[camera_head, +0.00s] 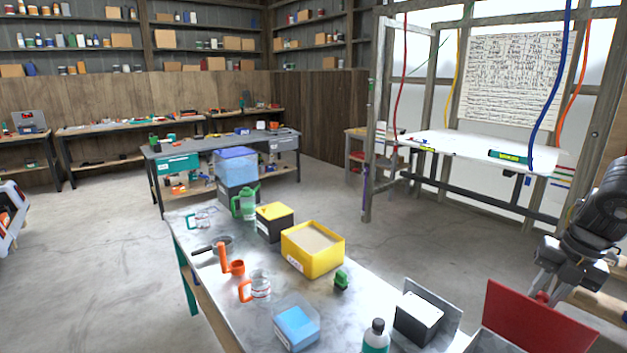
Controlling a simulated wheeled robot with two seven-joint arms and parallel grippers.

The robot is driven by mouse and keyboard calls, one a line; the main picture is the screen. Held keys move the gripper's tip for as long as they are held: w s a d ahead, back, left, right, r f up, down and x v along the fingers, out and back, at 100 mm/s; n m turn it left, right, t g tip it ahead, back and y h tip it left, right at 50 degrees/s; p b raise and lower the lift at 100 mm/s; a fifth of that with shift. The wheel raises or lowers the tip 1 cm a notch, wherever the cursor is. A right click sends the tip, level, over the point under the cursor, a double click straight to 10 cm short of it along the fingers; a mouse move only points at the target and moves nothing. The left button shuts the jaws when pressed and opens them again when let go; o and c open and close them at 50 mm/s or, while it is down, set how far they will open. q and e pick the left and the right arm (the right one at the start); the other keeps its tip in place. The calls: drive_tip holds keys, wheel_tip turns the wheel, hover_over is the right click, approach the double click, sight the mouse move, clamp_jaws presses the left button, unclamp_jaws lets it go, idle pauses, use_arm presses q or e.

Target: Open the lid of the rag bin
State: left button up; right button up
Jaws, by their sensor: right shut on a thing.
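The rag bin's red lid (535,322) is at the bottom right, standing tilted up as a flat panel. The bin's body (488,342) shows only as a pale piece at the bottom edge; the rest is cut off by the frame. My right gripper (545,290) comes in from the right and is at the lid's upper edge. It is shut on a small red knob (543,297) there, its fingertips partly hidden behind the lid. My left gripper is not in view.
The grey workbench (375,287) holds a white-topped black box (418,318) by a grey panel, a bottle (376,338), a blue-filled container (296,326), a yellow box (313,250) and orange-handled jugs. A wooden frame with hanging hoses stands behind. Open floor lies left.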

drive_tip(key=shift+w+d+r, duration=0.1)
drive_tip(key=shift+w+d, duration=0.35)
drive_tip(key=shift+d, duration=0.2)
drive_tip(key=shift+w+d+r, duration=0.1)
drive_tip(key=shift+w+d, duration=0.3)
drive_tip(key=shift+d, duration=0.25)
drive_tip(key=shift+w+d+p, duration=0.5)
drive_tip(key=shift+w+d, duration=0.5)
drive_tip(key=shift+d, duration=0.3)
